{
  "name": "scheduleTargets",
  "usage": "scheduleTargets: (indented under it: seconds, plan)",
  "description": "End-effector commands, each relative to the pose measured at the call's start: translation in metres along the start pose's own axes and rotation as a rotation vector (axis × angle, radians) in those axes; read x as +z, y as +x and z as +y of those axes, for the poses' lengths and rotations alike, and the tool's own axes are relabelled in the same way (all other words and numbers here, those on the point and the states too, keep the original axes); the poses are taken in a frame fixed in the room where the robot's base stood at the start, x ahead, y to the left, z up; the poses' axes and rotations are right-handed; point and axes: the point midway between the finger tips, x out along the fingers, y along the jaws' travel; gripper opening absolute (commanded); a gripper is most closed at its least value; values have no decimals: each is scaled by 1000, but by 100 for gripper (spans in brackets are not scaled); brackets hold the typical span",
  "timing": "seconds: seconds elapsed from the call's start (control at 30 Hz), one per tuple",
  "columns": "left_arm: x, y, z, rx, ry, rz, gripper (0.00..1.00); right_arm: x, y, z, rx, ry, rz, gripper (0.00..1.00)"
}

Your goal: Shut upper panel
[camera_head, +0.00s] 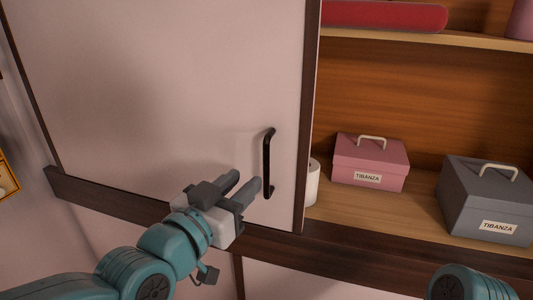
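The upper panel (150,95) is a pale sliding-type door with dark edges. It covers the left part of the cabinet, and the right part stands open. Its black vertical bar handle (267,165) is near the panel's right edge. My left gripper (243,184) is just left of the handle's lower half, with its grey fingers pointing up and right. The fingers look apart with nothing between them, and the handle is not between them. Of my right arm, only a teal link (468,284) shows at the bottom right; its gripper is out of view.
Inside the open part, a pink box (370,165) and a grey box (488,205) stand on the lower shelf. A white roll (312,184) is partly hidden by the panel's edge. A red rolled item (385,16) lies on the upper shelf (430,40). A dark ledge (290,246) runs below.

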Motion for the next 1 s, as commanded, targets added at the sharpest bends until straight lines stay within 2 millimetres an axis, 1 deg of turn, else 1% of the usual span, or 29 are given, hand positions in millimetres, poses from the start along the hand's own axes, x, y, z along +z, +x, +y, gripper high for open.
scheduleTargets:
  seconds: [0.03,0.2,0.3,0.4,0.5,0.6,0.83,0.87,0.9,0.97,1.0]
  plan:
    - [-2,14,-1,0,-1,-4,35,0,-6,-2,0,0,0,100]
    - [-2,53,-2,0,-1,-3,35,0,-16,-6,0,0,0,100]
    - [-2,72,-3,0,-1,-2,35,0,-21,-8,0,0,0,100]
    - [-2,86,-3,0,0,-1,35,0,-24,-9,0,0,0,100]
    - [-1,95,-3,-1,0,0,35,1,-26,-9,0,0,0,100]
    - [0,100,-3,-1,0,0,35,0,-26,-10,0,0,0,100]
    - [0,100,-3,-1,0,1,35,1,-26,-9,0,0,0,100]
    - [0,100,-3,-1,0,1,32,1,-26,-9,0,0,0,100]
    - [0,100,-3,-1,0,1,19,1,-26,-9,0,0,0,100]
    - [0,100,-3,-1,0,0,0,0,-26,-9,0,0,0,100]
    - [0,100,-3,-1,0,0,0,0,-26,-9,0,0,0,100]
